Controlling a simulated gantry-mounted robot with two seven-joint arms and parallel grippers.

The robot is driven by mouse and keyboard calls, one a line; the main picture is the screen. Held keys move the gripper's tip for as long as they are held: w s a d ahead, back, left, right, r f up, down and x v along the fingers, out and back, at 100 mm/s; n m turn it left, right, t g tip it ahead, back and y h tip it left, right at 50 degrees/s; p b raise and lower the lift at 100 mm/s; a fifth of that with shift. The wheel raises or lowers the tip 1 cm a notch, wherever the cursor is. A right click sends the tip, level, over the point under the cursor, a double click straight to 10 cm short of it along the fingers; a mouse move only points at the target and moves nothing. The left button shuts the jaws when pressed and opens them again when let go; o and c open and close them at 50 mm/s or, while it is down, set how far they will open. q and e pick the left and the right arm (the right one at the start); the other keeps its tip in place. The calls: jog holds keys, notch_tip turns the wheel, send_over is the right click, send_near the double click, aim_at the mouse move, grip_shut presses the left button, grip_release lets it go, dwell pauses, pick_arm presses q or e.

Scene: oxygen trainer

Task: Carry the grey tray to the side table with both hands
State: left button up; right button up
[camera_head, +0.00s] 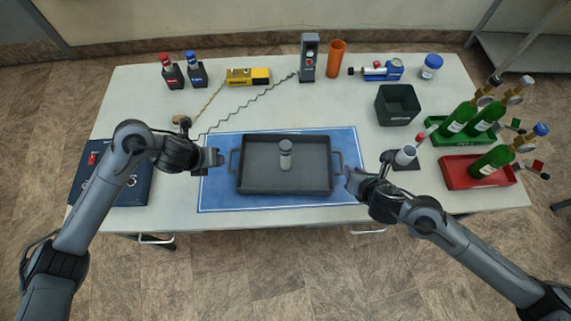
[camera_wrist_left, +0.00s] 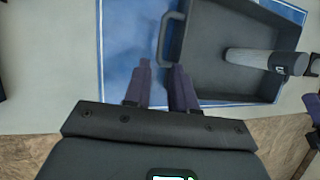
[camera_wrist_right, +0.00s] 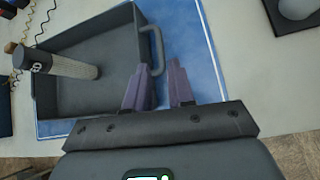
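The grey tray (camera_head: 250,187) lies on a blue mat (camera_head: 215,197) at the table's middle, with a loop handle at each end. My right gripper (camera_head: 352,178) is open beside the right handle (camera_head: 337,162). In the right wrist view that handle (camera_wrist_right: 156,48) lies just beyond the fingertips. Neither gripper holds anything.
A grey metal side table (camera_head: 525,52) stands at the far right, partly out of view. A red tray (camera_head: 455,175) and a green tray with bottles are on the right. A dark bin (camera_head: 397,104) stands behind my right gripper. A blue box (camera_head: 130,185) is at left.

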aim_at(229, 162)
pick_arm(q)
jog(key=shift+f, duration=0.1)
